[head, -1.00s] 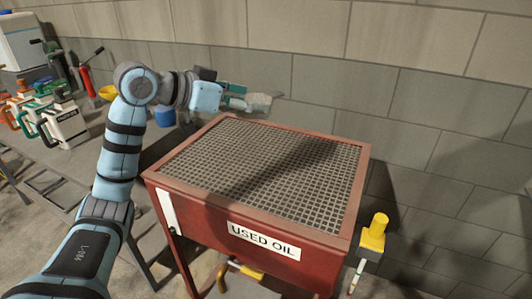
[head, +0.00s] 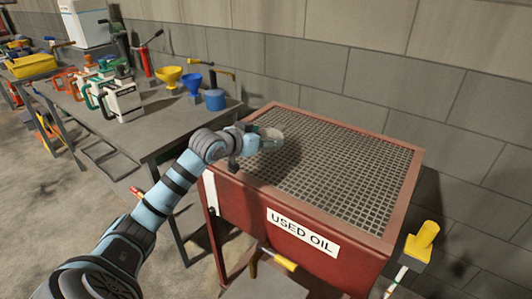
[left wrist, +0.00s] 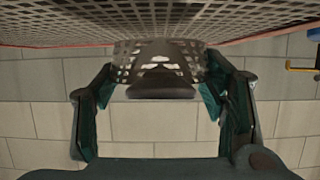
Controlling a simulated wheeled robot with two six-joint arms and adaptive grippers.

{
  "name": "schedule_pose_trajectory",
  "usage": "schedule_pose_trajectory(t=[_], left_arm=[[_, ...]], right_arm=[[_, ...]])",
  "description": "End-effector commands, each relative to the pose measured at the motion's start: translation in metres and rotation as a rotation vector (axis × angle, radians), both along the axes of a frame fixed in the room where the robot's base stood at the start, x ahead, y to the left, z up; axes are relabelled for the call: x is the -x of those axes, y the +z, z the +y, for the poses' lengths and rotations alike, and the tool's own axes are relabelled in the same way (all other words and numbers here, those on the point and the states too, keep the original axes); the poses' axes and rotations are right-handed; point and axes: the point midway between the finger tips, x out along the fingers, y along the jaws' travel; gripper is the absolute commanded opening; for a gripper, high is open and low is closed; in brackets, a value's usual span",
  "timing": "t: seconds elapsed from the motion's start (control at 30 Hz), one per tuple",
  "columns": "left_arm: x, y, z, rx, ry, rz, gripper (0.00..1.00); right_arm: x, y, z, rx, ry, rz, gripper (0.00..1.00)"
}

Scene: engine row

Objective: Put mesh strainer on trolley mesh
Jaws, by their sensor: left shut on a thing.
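The mesh strainer (head: 271,138) is a small grey perforated piece in my left gripper (head: 254,139), at the far left part of the trolley mesh. In the left wrist view the strainer (left wrist: 160,55) sits between the green fingers of the left gripper (left wrist: 157,90), which is shut on it. The trolley mesh (head: 350,180) is a grey grid in a red frame on top of the red used oil trolley (head: 240,205). It also fills the top of the left wrist view (left wrist: 90,22). I cannot tell whether the strainer touches the mesh. My right gripper is out of view.
A grey bench (head: 160,125) stands left of the trolley. It holds white jugs (head: 122,101), a yellow funnel (head: 168,75), a blue funnel (head: 193,82) and a blue tub (head: 214,100). A block wall stands behind. The rest of the mesh is clear.

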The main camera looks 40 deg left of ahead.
Motion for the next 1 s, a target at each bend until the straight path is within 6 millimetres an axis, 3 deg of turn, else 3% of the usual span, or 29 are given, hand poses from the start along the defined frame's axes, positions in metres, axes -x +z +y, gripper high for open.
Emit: schedule_pose_trajectory(t=[0.2,0.5,0.53,0.63,1.0], left_arm=[[0.000,-0.040,0.000,0.001,0.000,0.003,0.37],[0.000,-0.042,0.000,0.000,0.000,0.001,0.37],[0.000,-0.042,0.000,0.000,0.000,0.002,0.67],[0.000,-0.042,0.000,-0.001,0.000,0.002,0.83],[0.000,-0.040,0.000,-0.001,0.000,0.001,0.85]], right_arm=[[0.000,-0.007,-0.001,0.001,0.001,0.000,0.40],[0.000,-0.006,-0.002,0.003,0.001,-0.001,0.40],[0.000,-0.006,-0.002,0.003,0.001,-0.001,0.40],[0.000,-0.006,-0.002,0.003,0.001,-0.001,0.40],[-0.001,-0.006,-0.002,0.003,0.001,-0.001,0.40]])
